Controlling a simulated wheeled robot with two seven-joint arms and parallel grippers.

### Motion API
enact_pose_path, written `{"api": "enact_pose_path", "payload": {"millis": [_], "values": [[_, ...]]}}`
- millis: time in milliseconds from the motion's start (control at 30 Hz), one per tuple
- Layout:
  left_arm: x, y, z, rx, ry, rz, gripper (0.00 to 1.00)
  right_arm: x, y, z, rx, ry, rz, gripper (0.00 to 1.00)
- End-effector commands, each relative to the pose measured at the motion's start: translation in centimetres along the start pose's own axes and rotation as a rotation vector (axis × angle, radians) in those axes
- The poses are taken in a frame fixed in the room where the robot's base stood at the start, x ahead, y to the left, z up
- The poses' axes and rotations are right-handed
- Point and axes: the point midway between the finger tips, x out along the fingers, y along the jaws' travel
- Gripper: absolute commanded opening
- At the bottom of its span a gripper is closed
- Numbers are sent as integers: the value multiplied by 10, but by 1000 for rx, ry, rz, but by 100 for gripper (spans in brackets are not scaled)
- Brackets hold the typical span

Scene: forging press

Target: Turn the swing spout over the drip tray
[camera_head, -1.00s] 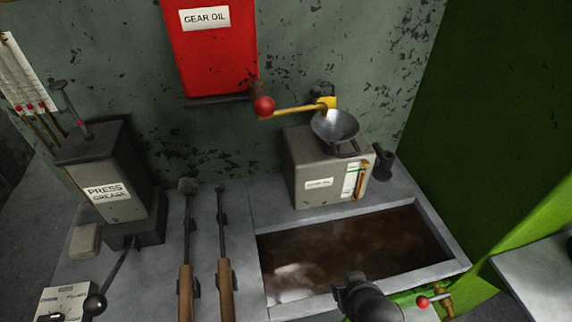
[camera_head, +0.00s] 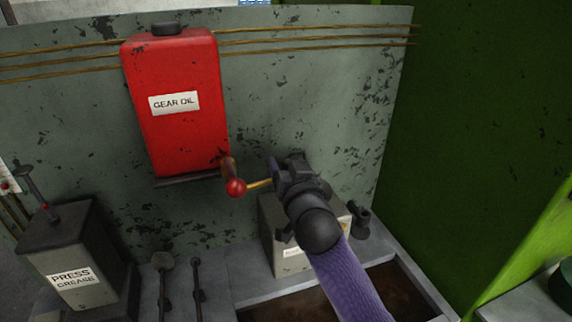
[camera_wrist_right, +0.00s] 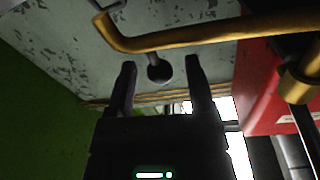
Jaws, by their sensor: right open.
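The swing spout is a thin yellow pipe (camera_head: 259,183) coming out below the red gear oil tank (camera_head: 178,105). A red ball knob (camera_head: 235,187) sits at its tank end. My right gripper (camera_head: 289,163) hides its outer end in the head view. In the right wrist view the spout (camera_wrist_right: 210,32) crosses just beyond the fingertips and bends at its left end. The right gripper (camera_wrist_right: 161,72) is open, with nothing clearly between its fingers. The drip tray (camera_head: 280,297) is the rimmed brown basin below, partly covered by my right arm. My left gripper is out of view.
A grey box (camera_head: 270,222) stands behind the tray, mostly behind my right gripper. A small dark cup (camera_head: 360,217) is beside it. The press grease box (camera_head: 75,255) and two long-handled tools (camera_head: 162,275) are at left. A green wall bounds the right.

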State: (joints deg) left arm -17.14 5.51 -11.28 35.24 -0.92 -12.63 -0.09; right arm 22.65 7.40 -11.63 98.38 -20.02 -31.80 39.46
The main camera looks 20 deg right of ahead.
Motion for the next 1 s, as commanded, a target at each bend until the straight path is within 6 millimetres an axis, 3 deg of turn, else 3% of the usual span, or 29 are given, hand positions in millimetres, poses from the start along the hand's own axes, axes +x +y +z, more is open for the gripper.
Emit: {"api": "enact_pose_path", "payload": {"millis": [367, 600, 700, 1000], "values": [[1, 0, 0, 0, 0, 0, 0, 10, 0, 0, 0, -2, 0, 68], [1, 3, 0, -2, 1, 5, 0, 10, 0, 0, 0, -2, 1, 17], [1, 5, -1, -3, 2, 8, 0, 10, 0, 0, 0, -2, 1, 0], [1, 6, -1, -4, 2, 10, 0, 10, 0, 1, 0, -2, 1, 0]]}}
